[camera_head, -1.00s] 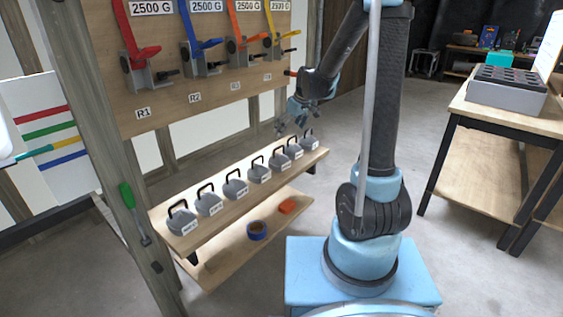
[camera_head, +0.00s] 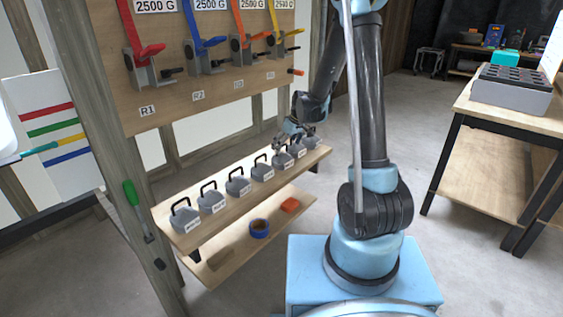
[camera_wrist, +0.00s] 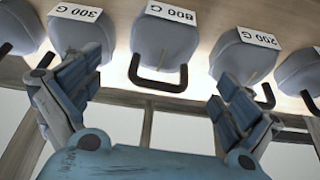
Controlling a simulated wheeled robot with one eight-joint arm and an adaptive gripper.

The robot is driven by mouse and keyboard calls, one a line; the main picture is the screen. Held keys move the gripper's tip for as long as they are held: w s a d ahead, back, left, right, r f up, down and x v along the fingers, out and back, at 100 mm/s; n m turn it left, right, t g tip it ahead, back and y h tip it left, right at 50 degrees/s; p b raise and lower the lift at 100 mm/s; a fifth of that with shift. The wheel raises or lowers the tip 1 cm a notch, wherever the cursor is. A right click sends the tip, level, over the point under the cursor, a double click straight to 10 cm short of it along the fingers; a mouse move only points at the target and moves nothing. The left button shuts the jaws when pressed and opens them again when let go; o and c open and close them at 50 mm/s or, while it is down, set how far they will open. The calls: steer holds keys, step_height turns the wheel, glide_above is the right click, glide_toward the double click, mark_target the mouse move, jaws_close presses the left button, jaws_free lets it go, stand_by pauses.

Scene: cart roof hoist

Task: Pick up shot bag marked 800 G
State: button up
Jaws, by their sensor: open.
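The shot bag marked 800 G (camera_wrist: 165,45) is a grey bag with a black loop handle (camera_wrist: 158,83) and a white label. It is in the middle of the wrist view, which shows the labels upside down. My gripper (camera_wrist: 153,80) is open, with one finger on each side of the handle and nothing held. In the head view my gripper (camera_head: 288,138) is at the far part of the shelf, just above the bags there. Labels are too small to read in that view.
Bags marked 300 G (camera_wrist: 80,28) and 200 G (camera_wrist: 245,58) flank it closely. Several more bags line the upper shelf (camera_head: 238,212). A blue tape roll (camera_head: 259,228) and an orange block (camera_head: 290,205) lie below. The lever board (camera_head: 215,110) stands behind the shelf.

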mark_target(282, 153)
steer(key=shift+x, duration=3.05)
steer(key=shift+a+r, duration=0.1)
steer(key=c, duration=1.8)
steer(key=shift+c, duration=0.2)
